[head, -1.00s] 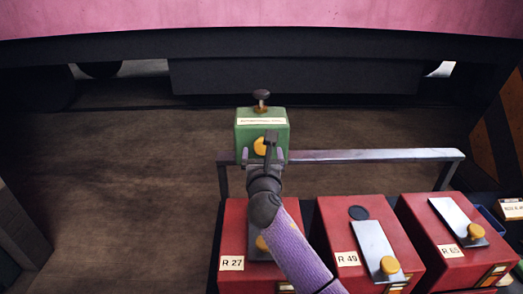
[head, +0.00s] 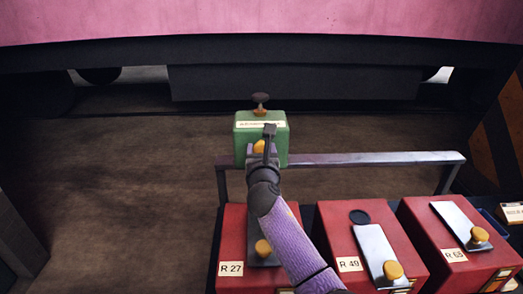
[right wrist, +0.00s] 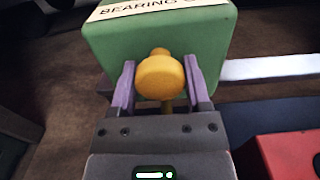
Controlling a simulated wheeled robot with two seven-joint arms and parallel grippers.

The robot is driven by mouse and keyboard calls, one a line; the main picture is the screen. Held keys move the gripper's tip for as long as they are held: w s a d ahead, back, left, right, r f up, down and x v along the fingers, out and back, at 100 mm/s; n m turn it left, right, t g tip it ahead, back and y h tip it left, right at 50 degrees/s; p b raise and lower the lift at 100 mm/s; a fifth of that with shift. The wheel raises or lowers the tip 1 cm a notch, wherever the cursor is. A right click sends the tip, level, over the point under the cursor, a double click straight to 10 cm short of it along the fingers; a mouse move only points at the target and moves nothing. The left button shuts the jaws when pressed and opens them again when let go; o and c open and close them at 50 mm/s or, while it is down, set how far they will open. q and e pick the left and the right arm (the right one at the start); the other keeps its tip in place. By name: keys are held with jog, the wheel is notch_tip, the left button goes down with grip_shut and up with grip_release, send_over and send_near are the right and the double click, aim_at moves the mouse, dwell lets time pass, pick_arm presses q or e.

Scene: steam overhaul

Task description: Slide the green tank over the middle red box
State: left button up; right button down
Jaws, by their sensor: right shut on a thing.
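The green tank (head: 277,134) has a white label, a dark knob on top and a yellow knob on its near face. It is held at the left end of a grey rail; I cannot tell whether it touches the rail. My right gripper (head: 260,150) is shut on the yellow knob, and the right wrist view shows its two purple fingers on either side of that knob (right wrist: 160,76). The middle red box (head: 343,232), labelled R 49, stands to the right and nearer, with a dark round hole and a metal plate with a yellow knob on top. My left gripper is not in view.
Red box R 27 (head: 232,239) stands left of the middle box, partly behind my right arm. Red box R 65 (head: 420,222) stands right of it. The grey rail (head: 370,158) runs behind the boxes. Brown floor (head: 120,190) is open at left.

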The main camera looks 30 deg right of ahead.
jog(key=shift+s+d+r+p, duration=0.1)
jog(key=shift+s+d+p, duration=0.2)
jog(key=shift+d+p, duration=0.15)
jog(key=s+d+p, duration=0.1)
jog(key=s+d, duration=0.5)
jog(key=d, duration=0.4)
jog(key=s+d+p, duration=0.1)
jog(key=s+d, duration=0.5)
jog(key=d, duration=0.4)
jog(key=shift+s+d, duration=0.2)
jog(key=shift+s, duration=0.1)
jog(key=shift+c, duration=0.3)
grip_release()
